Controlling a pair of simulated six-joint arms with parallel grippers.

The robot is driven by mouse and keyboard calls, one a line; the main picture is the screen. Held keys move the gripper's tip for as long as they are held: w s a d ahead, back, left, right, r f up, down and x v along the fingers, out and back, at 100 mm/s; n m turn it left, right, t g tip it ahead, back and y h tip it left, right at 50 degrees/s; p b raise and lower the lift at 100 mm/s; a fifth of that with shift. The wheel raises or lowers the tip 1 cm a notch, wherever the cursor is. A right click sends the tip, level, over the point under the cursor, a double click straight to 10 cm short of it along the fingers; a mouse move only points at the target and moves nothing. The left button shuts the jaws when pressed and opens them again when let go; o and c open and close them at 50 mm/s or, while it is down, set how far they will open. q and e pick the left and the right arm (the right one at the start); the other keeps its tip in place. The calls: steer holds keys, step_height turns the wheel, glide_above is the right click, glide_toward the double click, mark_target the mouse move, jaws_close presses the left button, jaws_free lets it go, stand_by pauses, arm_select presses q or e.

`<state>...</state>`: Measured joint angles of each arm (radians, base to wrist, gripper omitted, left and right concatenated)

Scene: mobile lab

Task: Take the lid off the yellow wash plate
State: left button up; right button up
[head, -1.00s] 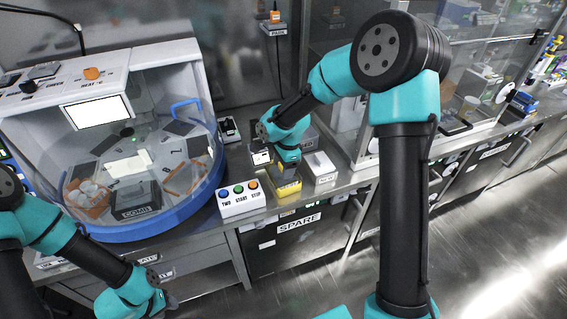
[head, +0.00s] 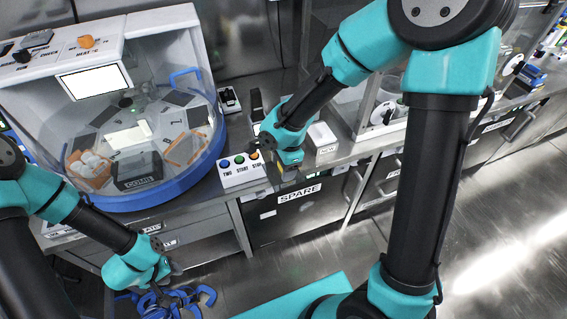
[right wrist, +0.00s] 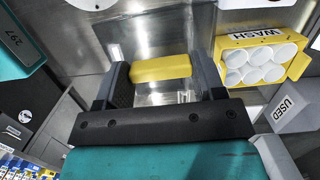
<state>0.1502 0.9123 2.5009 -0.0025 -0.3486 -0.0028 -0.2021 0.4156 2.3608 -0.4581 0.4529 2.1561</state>
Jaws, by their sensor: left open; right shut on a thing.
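The yellow wash plate (right wrist: 262,60) is at the upper right of the right wrist view, marked WASH, with several round white wells showing uncovered. My right gripper (right wrist: 160,68) is shut on a yellow lid (right wrist: 161,67), held between its two dark fingers and apart from the plate. In the head view my right gripper (head: 289,160) is near the front edge of the bench, beside the button box; its fingers are mostly hidden by its own wrist, and a little yellow shows below it. My left gripper (head: 160,270) is open, low at the left, in front of the bench.
A button box (head: 241,170) stands left of my right gripper and a white box (head: 321,141) right of it. A box marked USED (right wrist: 292,113) is near the plate. A round clear-covered machine (head: 135,140) fills the left. Blue objects (head: 170,302) lie low, near my left gripper.

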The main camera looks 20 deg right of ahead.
steer(key=shift+r, duration=0.15)
steer(key=shift+r, duration=1.85)
steer(key=shift+w, duration=0.1)
steer(key=w+a+r+n+g+h, duration=0.1)
steer(key=w+a+r+n, duration=1.1)
steer(key=n, duration=0.5)
step_height(320, 180, up, 3)
steer(key=shift+f+n+g+h, duration=0.15)
steer(key=shift+n+g+h, duration=0.15)
steer(key=shift+g+h, duration=0.1)
steer(key=shift+a, duration=0.15)
